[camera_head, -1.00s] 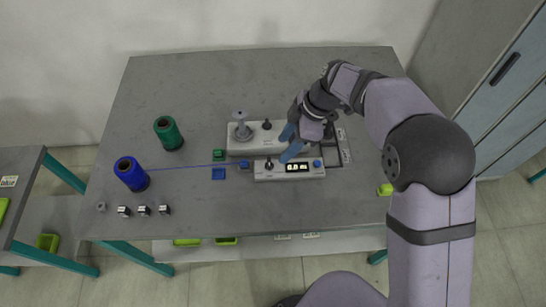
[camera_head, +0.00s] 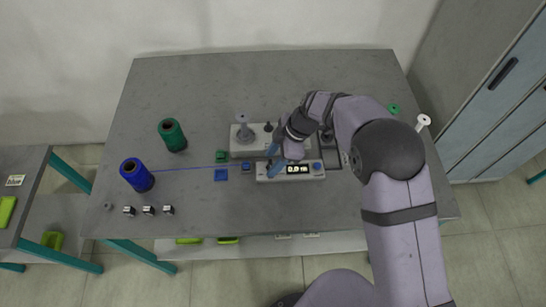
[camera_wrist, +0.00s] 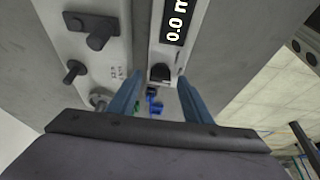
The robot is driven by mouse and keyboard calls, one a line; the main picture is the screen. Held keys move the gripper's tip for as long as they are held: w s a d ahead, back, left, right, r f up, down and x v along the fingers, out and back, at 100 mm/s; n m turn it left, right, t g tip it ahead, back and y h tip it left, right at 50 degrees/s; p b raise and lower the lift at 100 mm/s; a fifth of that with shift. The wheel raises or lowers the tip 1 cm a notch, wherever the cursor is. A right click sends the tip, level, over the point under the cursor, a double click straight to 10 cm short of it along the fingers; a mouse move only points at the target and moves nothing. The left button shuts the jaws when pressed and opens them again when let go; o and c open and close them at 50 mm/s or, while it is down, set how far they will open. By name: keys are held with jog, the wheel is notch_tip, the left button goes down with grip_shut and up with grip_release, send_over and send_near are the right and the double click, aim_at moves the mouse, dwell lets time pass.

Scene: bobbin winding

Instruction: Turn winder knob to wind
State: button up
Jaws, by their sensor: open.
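The winder is a pale body (camera_head: 238,152) with an upright grey spindle (camera_head: 242,130) and a black peg (camera_head: 268,127). In front of it lies a pale control box (camera_head: 318,173) with a lit display (camera_head: 298,169). In the wrist view the display reads 0.0 m, and a black knob (camera_wrist: 161,72) sits at that box's end. My gripper (camera_head: 271,160) is open over the left end of the box, its blue fingers on either side of the knob in the wrist view. Contact cannot be told. In the head view the fingers largely hide the knob.
A blue thread spool (camera_head: 137,175) and a green spool (camera_head: 172,135) stand at left. Blue thread runs right past small green (camera_head: 221,156) and blue (camera_head: 221,174) blocks. Several small metal bobbins (camera_head: 148,210) lie near the front edge. The table's front middle is clear.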

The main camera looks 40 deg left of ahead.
jog(key=shift+f, duration=0.1)
jog(key=c, duration=1.1)
jog(key=shift+o, duration=0.2)
jog(key=shift+f+m+b, duration=0.15)
jog(key=shift+m+b, duration=0.25)
jog(key=shift+b, duration=0.2)
jog(key=shift+m+t+b, duration=0.3)
jog(key=shift+m+b, duration=0.3)
jog(key=shift+b, duration=0.15)
jog(key=shift+s+m+t+y+b, duration=0.15)
jog(key=shift+m+t+y+b, duration=0.25)
jog(key=shift+m+b, duration=0.8)
jog(key=shift+s+d+m+t+b, duration=0.1)
jog(key=shift+m+t+b, duration=0.4)
jog(key=shift+m, duration=0.6)
jog(key=shift+m+t, duration=0.4)
jog(key=shift+m, duration=0.8)
